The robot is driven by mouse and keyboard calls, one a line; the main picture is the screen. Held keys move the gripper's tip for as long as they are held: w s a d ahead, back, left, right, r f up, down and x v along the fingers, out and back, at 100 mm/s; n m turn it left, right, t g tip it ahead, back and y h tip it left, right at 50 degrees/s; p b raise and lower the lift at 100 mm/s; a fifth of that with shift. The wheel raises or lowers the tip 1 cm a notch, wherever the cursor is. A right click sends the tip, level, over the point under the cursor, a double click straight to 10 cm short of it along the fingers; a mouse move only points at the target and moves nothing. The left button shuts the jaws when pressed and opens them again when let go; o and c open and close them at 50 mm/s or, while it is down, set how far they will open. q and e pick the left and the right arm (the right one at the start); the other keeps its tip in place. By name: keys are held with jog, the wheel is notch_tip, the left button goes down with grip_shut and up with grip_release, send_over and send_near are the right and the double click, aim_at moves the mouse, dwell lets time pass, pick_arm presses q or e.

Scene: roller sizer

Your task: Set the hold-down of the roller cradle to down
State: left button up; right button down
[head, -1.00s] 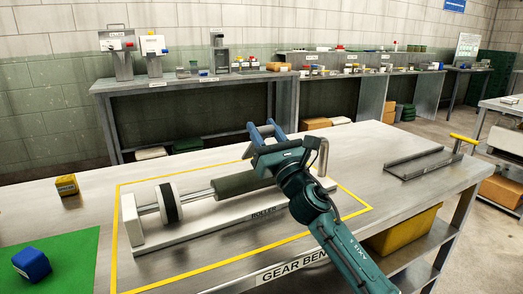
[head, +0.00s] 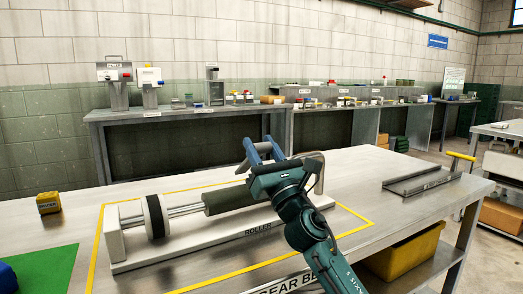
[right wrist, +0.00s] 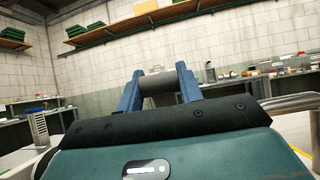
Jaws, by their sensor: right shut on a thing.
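The roller cradle is a long pale base (head: 190,250) on the bench, marked ROLLER, with an end block, a white-and-black wheel (head: 155,217) and a dark green roller (head: 235,197) on a shaft. At its right end a bent metal bar, seemingly the hold-down (head: 320,172), rises and bends left behind my gripper; it also shows at the right of the right wrist view (right wrist: 295,103). My right gripper (head: 262,150), with blue fingers, is above the cradle's right part. In the right wrist view its fingers are shut on a grey cylindrical grip (right wrist: 157,84), seemingly the hold-down's.
A yellow outline (head: 93,262) surrounds the cradle. A metal tray (head: 420,181) lies at right. The bench between tray and cradle is clear.

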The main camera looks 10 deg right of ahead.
jog(key=c, duration=0.9)
grip_release()
jog(key=shift+b+v, duration=0.5)
jog(key=shift+v, duration=6.05)
jog(key=shift+r, duration=0.1)
jog(key=shift+c, duration=0.3)
